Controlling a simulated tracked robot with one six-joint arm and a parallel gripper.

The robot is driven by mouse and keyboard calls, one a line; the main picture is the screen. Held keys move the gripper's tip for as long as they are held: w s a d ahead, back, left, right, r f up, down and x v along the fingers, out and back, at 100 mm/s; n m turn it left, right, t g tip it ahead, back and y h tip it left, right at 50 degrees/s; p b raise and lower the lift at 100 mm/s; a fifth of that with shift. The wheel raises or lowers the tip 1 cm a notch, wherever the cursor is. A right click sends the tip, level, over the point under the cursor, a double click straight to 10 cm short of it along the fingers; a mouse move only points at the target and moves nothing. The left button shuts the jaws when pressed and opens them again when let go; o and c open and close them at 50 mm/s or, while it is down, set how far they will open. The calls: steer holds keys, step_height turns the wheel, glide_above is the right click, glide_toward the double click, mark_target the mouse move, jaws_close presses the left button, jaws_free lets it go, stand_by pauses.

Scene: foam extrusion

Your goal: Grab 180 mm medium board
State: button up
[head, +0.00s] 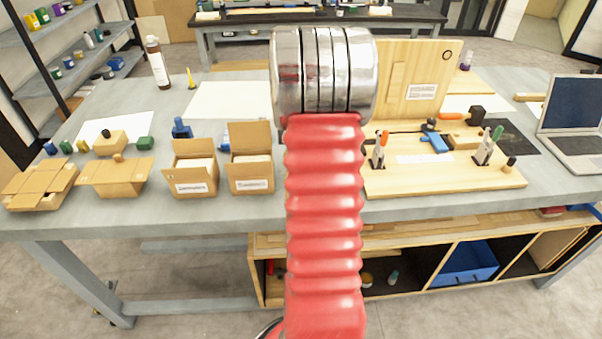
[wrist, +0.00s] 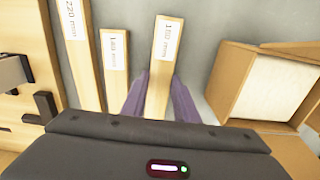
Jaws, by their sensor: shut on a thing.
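In the wrist view, three pale wooden boards with white labels lie side by side. The left board (wrist: 82,60) reads 220 mm. The middle board (wrist: 117,75) has a label that seems to read 180 mm. The right board (wrist: 160,65) has a label starting with 1; its other digits are unclear. My gripper (wrist: 159,80) has purple fingers on both sides of the right board and is shut on it. The near part of that board is hidden by my gripper body. In the head view, my red arm hides the gripper and the boards.
An open cardboard box (wrist: 258,85) stands close right of the gripper. A wooden fixture (wrist: 22,50) with clamps is at the left; it shows in the head view (head: 450,177). Several small boxes, including an open one (head: 192,175), line the grey bench (head: 70,215).

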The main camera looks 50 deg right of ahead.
steer(key=shift+c, duration=1.2)
step_height(320, 180, up, 10)
